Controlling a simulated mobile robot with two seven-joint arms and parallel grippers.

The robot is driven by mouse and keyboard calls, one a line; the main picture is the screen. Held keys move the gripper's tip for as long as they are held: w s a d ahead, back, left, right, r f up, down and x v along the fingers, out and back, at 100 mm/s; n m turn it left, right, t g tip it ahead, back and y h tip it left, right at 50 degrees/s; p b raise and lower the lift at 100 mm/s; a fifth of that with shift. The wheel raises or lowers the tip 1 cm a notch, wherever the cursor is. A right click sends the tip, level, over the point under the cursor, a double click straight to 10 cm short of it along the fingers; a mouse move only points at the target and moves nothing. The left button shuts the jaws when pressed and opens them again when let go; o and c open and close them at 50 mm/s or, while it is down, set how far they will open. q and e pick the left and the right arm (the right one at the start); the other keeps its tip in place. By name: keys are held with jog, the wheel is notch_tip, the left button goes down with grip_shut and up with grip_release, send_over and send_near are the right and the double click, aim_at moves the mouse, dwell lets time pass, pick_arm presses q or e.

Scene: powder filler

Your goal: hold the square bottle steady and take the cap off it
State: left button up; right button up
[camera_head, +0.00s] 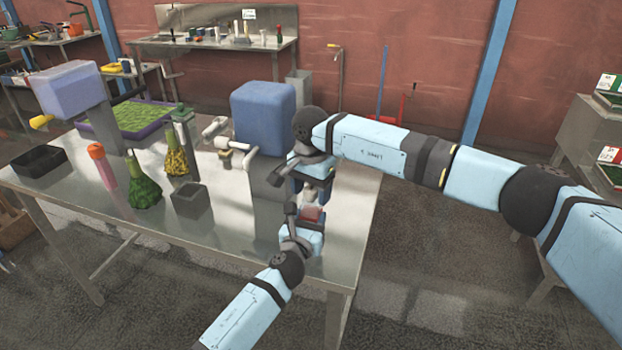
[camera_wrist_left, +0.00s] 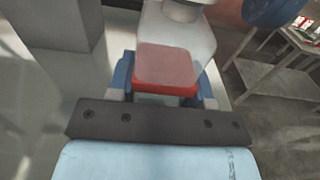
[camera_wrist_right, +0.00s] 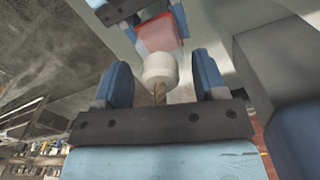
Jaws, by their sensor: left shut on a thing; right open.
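The square bottle (camera_head: 312,214) has a pale body with a red part and stands above the right end of the steel table. My left gripper (camera_head: 303,222) is shut on it; the left wrist view shows the blue fingers on both sides of the bottle (camera_wrist_left: 168,68). The round whitish cap (camera_wrist_right: 160,68) sits at the bottle's neck end. My right gripper (camera_wrist_right: 162,82) is open just above, with its fingers apart on either side of the cap, and a gap shows on both sides. A small brownish piece (camera_wrist_right: 160,92) shows beyond the cap; I cannot tell what it is.
The blue-and-grey powder machine (camera_head: 262,115) stands close behind the grippers. The table's front middle is clear.

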aim_at(311, 188)
jog(key=shift+f, duration=0.1)
jog(key=c, duration=1.1)
jog(key=shift+r, duration=0.25)
jog(key=shift+r, duration=0.9)
jog(key=shift+r, duration=2.05)
pick_arm(q)
jog(key=o, duration=1.3)
jog(key=shift+o, duration=0.2)
